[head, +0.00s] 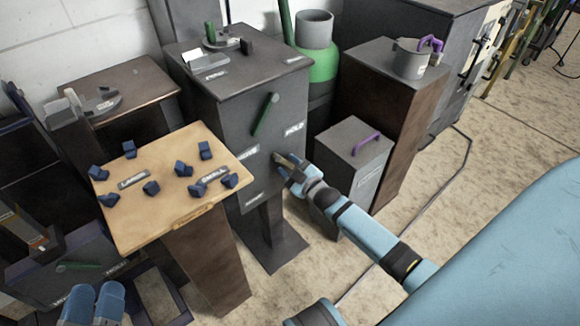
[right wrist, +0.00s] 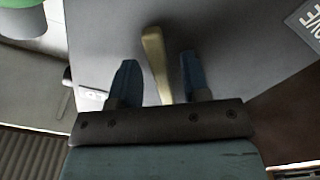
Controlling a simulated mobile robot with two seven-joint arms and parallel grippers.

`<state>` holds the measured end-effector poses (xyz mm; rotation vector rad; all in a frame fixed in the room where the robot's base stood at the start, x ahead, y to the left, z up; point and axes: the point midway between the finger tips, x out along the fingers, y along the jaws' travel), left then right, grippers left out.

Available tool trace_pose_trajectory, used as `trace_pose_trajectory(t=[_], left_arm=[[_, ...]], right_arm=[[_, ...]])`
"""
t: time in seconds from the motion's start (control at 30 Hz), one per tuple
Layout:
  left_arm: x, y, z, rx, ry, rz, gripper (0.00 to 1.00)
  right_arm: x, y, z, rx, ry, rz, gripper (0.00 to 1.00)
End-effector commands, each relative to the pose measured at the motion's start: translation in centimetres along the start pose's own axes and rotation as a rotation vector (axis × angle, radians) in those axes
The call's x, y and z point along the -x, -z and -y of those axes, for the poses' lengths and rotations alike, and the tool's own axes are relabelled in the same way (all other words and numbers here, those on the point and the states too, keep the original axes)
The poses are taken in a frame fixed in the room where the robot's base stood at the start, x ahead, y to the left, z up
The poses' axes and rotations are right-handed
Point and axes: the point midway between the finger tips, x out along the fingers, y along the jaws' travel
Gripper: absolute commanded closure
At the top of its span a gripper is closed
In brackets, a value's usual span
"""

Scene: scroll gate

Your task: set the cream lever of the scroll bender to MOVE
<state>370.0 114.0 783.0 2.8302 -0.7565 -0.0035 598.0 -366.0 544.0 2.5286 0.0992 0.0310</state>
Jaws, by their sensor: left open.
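The cream lever (right wrist: 153,55) stands on a grey face in the right wrist view, between the two blue fingers of my right gripper (right wrist: 158,75). A gap shows on both sides of it, so the gripper is open around the lever. Part of a MOVE label (right wrist: 308,25) is at the upper right there. In the head view my right gripper (head: 284,163) is at the front of the grey cabinet (head: 232,110), largely hiding the lever. The MOVE label (head: 248,155) is to its left, the HOLD label (head: 294,130) above right. My left gripper (head: 96,295) is open at the lower left.
A green lever (head: 265,115) is on the same cabinet front, above my right gripper. A wooden table (head: 165,220) with several blue blocks stands to the left. A low grey box with a purple handle (head: 366,145) is close on the right.

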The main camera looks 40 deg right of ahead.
Motion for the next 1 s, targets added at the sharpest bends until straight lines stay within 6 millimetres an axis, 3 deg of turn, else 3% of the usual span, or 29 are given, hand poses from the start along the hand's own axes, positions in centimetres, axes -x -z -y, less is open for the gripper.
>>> trace_pose_trajectory(t=[0.03,0.17,0.2,0.57,1.0], left_arm=[[0.0,0.0,0.0,0.0,0.0,0.0,0.57],[0.0,0.1,0.0,0.0,0.0,-0.001,0.57],[0.0,0.1,0.0,0.0,0.0,-0.001,0.57],[0.0,0.7,-0.1,-0.002,0.0,-0.016,0.57],[0.3,4.6,-0.8,-0.009,0.01,-0.141,0.57]], right_arm=[[0.0,0.0,0.0,0.0,0.0,0.0,0.67],[0.0,0.0,0.0,0.0,0.0,0.0,0.96],[0.0,0.0,0.0,0.0,0.0,0.0,1.0],[0.0,0.1,0.2,-0.029,0.0,0.001,1.0],[0.0,0.7,2.1,-0.328,0.001,0.002,1.0]])
